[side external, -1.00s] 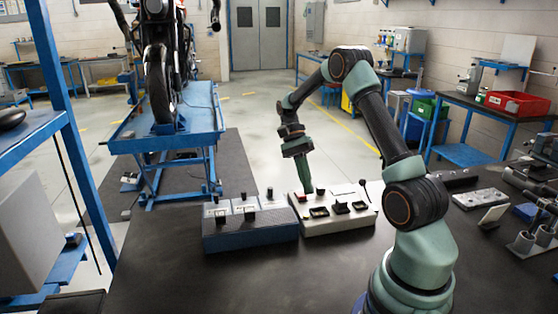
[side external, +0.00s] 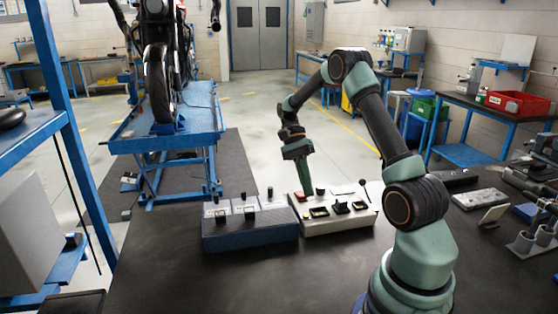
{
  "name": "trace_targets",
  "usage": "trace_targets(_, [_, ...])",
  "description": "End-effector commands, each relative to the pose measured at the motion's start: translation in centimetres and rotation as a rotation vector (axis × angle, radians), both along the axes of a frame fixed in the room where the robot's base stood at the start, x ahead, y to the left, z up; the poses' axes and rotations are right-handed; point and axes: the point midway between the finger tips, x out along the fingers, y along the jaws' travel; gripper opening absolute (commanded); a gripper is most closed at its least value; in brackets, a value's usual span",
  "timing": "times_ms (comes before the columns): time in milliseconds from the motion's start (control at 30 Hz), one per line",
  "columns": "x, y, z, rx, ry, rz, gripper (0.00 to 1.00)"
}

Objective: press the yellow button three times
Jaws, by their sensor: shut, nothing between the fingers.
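The white control box (side external: 340,226) stands on the dark bench, with several buttons and switches on its sloped top. A small yellow spot (side external: 306,215), apparently the yellow button, shows near its front left corner. A red button (side external: 301,197) sits behind it, near the left back edge. My gripper (side external: 307,192) is shut and empty, pointing down over the back left of the box, just right of the red button and behind the yellow spot. I cannot tell whether its tip touches the panel.
A dark blue switch box (side external: 250,236) stands against the left side of the white box. A thin lever (side external: 364,186) rises at the white box's back right. Metal parts and a grey plate (side external: 480,198) lie on the right of the bench. The front of the bench (side external: 240,285) is clear.

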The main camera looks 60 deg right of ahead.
Motion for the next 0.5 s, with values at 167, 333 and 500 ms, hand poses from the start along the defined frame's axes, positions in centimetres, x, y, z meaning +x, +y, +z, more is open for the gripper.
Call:
trace_targets(167, [0.0,0.0,-2.3,0.002,0.002,0.000,0.00])
trace_targets(333, [0.0,0.0,-3.8,0.000,0.001,0.000,0.00])
trace_targets(500, [0.0,0.0,-4.4,0.001,0.001,0.000,0.00])
